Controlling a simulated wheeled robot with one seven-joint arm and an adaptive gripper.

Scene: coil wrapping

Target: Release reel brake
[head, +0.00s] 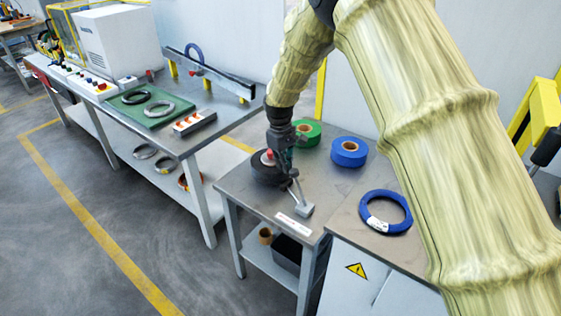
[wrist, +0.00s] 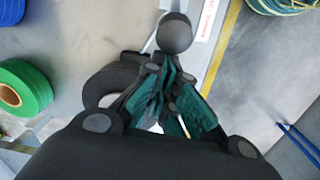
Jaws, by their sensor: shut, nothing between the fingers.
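The reel brake is a thin metal lever on a small grey base block (head: 304,210) at the front of the small steel table. In the wrist view a dark round knob (wrist: 174,33) shows just beyond my fingertips, with part of a pale rod beside it. My gripper (head: 291,178) points down at the lever's upper end, and it also shows in the wrist view (wrist: 172,66). Its fingers are closed and hold nothing. I cannot tell if they touch the knob. A black reel (head: 265,172) with a red hub stands just left of my gripper, partly hidden by it.
A green roll (head: 307,133) and a blue roll (head: 349,152) stand behind on the steel table (head: 240,185). A blue coil (head: 386,212) lies on the cabinet top to the right. A long bench (head: 215,133) with coils and buttons stands left.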

